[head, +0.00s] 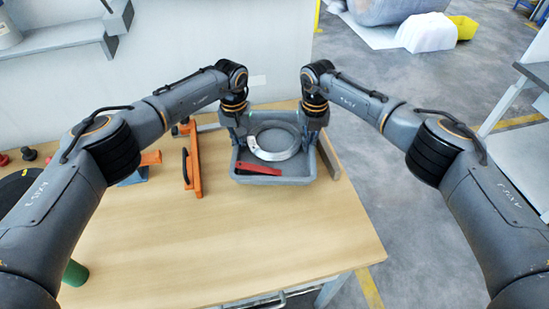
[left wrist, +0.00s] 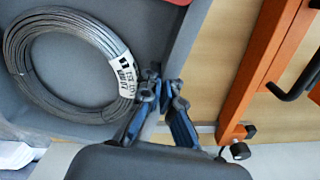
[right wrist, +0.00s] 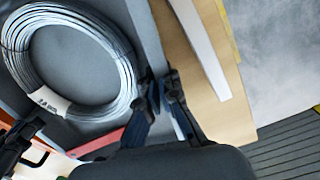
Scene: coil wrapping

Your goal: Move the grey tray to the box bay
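The grey tray (head: 272,181) is at the far right part of the wooden table. It holds a grey wire coil (head: 275,141) with a white label and a red-handled tool (head: 258,168). My left gripper (head: 238,138) is at the tray's left wall, and in the left wrist view its fingers (left wrist: 161,90) are closed on that wall. My right gripper (head: 309,136) is at the right wall, and in the right wrist view its fingers (right wrist: 161,88) are closed on it. I cannot tell if the tray touches the table. No box bay is identifiable.
An orange bar with a black handle (head: 194,165) lies left of the tray. A blue and orange item (head: 140,170) is further left, and a green cylinder (head: 75,273) is near the left front. A narrow bar (head: 328,156) runs along the tray's right side. The front tabletop (head: 270,235) is clear.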

